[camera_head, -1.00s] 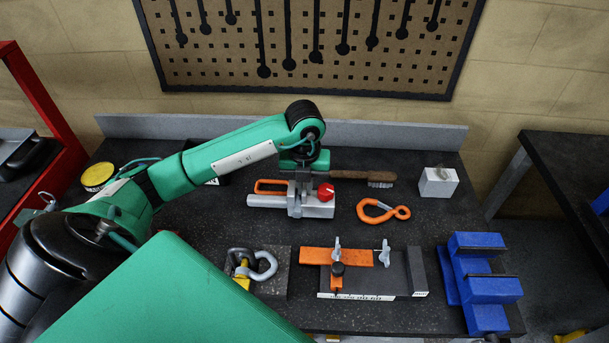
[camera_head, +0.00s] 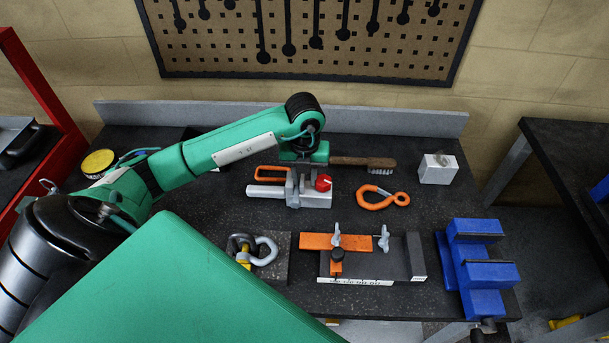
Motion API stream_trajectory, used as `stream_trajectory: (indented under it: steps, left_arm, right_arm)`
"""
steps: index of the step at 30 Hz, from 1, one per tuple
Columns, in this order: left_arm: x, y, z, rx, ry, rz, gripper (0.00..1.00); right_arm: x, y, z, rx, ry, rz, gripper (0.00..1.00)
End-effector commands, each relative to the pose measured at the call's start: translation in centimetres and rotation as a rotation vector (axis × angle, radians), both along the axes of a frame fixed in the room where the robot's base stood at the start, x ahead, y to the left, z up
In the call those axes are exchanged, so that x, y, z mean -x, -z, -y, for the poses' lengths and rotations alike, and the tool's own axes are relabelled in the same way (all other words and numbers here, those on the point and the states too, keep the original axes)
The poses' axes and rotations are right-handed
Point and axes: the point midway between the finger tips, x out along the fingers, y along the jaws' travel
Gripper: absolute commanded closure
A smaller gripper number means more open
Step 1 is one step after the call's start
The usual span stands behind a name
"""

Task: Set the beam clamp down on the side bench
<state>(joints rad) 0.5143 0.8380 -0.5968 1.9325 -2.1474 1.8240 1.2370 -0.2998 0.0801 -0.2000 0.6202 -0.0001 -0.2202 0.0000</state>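A grey device with an orange loop and a red knob, which I take to be the beam clamp (camera_head: 318,200), lies on the dark middle bench (camera_head: 225,215). My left gripper (camera_head: 302,172) points down at its back edge, just behind the red knob. The fingertips overlap the grey metal, so I cannot tell whether they are open or shut on it. A dark-topped bench at the right edge (camera_head: 566,150) may be the side bench; its near part shows bare. My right gripper is not in view.
An orange hook (camera_head: 382,197), white block (camera_head: 437,170), blue vise (camera_head: 478,268), shackle (camera_head: 262,250) and dark block with an orange bar (camera_head: 415,256) crowd the bench. A red frame (camera_head: 45,100) stands left.

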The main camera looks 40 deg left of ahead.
Motion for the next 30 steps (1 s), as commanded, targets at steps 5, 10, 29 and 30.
stream_trajectory:
  steps: [5,10,29,30]
  left_arm:
    - [-0.2,-2.8,-0.1,-0.001,0.0,0.01,0.68]
    - [-0.2,-6.4,0.0,0.0,0.0,0.009,0.68]
    - [-0.1,-11.9,0.0,0.001,0.0,0.003,0.68]
    - [-0.1,-11.9,0.0,0.001,0.0,0.003,0.68]
  right_arm:
    - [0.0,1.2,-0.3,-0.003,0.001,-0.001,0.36]
    - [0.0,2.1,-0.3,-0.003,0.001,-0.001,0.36]
    - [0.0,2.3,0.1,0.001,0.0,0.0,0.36]
    - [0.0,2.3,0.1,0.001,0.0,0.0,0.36]
